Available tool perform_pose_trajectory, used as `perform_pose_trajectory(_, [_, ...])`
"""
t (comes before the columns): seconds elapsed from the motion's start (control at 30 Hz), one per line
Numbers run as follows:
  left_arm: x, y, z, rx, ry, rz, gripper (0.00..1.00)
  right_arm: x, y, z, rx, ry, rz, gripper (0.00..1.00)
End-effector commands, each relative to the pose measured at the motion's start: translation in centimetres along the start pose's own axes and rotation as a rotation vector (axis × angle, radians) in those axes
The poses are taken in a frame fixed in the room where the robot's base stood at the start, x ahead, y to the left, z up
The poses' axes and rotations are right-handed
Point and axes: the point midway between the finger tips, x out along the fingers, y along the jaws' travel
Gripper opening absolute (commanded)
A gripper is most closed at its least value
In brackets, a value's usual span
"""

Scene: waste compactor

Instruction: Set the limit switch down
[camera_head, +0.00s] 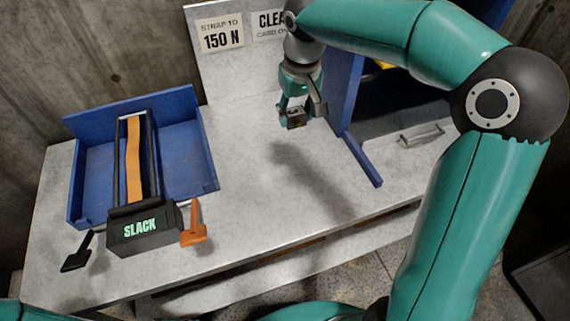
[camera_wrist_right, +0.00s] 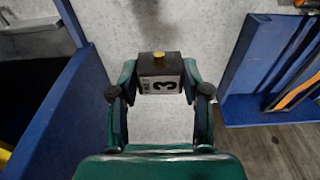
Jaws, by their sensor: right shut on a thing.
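The limit switch (camera_head: 292,119) is a small dark block held between the fingertips of my right gripper (camera_head: 296,108), above the grey bench top. In the right wrist view the limit switch (camera_wrist_right: 161,75) shows a pale label with a "3" and a yellow plunger on top. The fingers of my right gripper (camera_wrist_right: 161,84) are shut on its two sides. A shadow lies on the bench below and to the right of it. My left gripper is not in view.
A blue tray (camera_head: 88,190) with an orange strap (camera_head: 133,160) and a black box reading "SLACK" (camera_head: 141,229) stands at the left. Black and orange levers flank the box. A blue frame (camera_head: 363,160) stands right of my gripper. The bench middle (camera_head: 255,185) is clear.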

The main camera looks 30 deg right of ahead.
Motion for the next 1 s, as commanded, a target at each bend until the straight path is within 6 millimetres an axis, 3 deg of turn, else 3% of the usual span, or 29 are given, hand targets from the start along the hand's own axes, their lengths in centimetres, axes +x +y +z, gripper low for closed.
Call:
perform_pose_trajectory(0.17, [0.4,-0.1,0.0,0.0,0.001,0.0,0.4,3.2,0.1,0.6,0.001,-0.007,0.001,0.09])
perform_pose_trajectory(0.53, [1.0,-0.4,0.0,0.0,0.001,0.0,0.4,12.6,0.1,1.7,0.0,-0.006,0.001,0.09])
perform_pose_trajectory(1.0, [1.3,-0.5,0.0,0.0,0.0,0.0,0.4,17.8,0.1,2.3,0.001,-0.005,0.001,0.09])
